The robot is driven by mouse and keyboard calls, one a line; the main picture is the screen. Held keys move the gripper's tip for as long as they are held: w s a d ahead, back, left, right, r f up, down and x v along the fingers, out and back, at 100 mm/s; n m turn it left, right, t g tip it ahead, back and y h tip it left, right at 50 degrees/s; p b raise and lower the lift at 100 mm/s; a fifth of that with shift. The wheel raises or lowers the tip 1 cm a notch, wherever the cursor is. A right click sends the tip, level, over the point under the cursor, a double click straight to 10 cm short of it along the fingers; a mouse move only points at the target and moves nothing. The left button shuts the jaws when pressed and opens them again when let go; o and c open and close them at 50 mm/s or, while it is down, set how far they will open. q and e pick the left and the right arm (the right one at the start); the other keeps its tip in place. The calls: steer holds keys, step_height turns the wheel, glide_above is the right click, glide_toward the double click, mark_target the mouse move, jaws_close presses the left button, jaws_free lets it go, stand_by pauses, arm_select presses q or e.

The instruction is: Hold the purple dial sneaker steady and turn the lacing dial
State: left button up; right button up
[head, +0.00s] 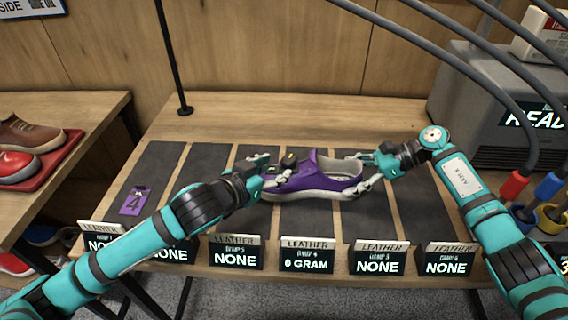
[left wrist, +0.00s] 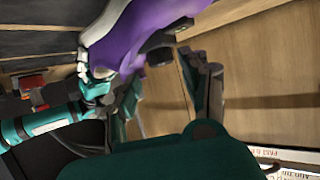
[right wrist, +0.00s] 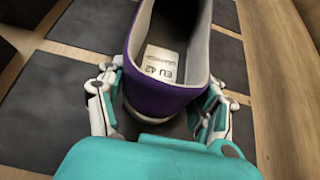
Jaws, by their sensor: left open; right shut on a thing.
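The purple sneaker (head: 318,172) with a pale sole sits over the dark mats near the middle of the bench. My right gripper (head: 360,172) is shut on its heel, with one finger on each side. In the right wrist view the purple heel (right wrist: 160,103) and an inner label reading EU 42 lie between the fingers. My left gripper (head: 272,172) is open at the left end of the sneaker. The black lacing dial (left wrist: 158,48) sticks out from the purple upper in the left wrist view, between the spread fingers. I cannot tell whether they touch it.
Several small signs stand along the bench's front edge, one reading 0 GRAM (head: 306,264). A purple card marked 4 (head: 134,202) lies on the left mat. A grey machine (head: 490,110) stands at the back right. A side table with shoes (head: 25,140) is at the left.

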mark_target(284, 164)
arm_select(q)
steer(key=x, duration=0.5)
steer(key=shift+w, duration=0.15)
steer(key=shift+f, duration=0.1)
steer(key=c, duration=0.9)
